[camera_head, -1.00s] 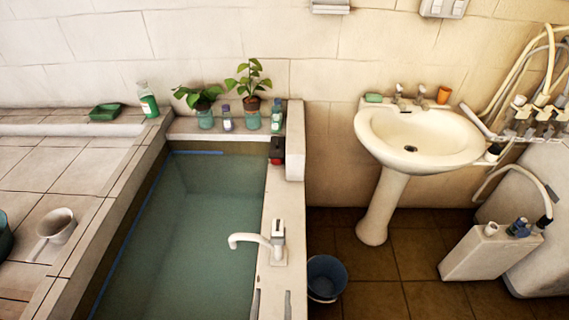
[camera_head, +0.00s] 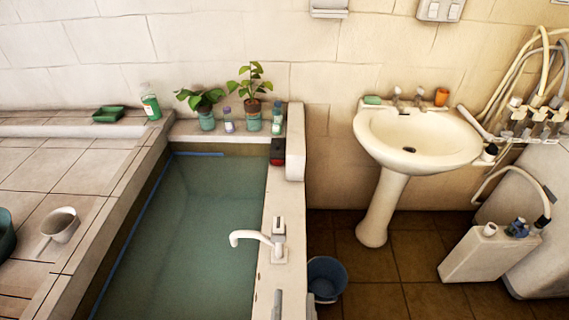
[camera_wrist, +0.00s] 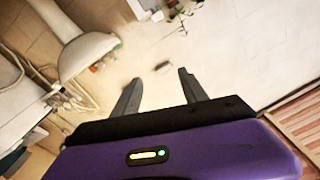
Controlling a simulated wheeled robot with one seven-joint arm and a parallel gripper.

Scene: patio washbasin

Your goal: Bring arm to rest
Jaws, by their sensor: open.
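My gripper (camera_wrist: 158,92) shows in the wrist view with its two dark fingers spread apart and nothing between them. Behind the fingers is my purple wrist housing with a small lit display. The wrist view is tilted and looks toward the pale tiled wall, with the washbasin (camera_wrist: 88,52) at its upper left. In the head view the gripper does not show. There the white pedestal washbasin (camera_head: 420,136) stands against the wall at the right.
A water-filled tub (camera_head: 190,240) with a white faucet (camera_head: 265,240) takes up the middle left. A blue bucket (camera_head: 326,278) stands on the brown floor. Potted plants and bottles line the tub's back ledge. A white box (camera_head: 488,253) and hoses are at the right.

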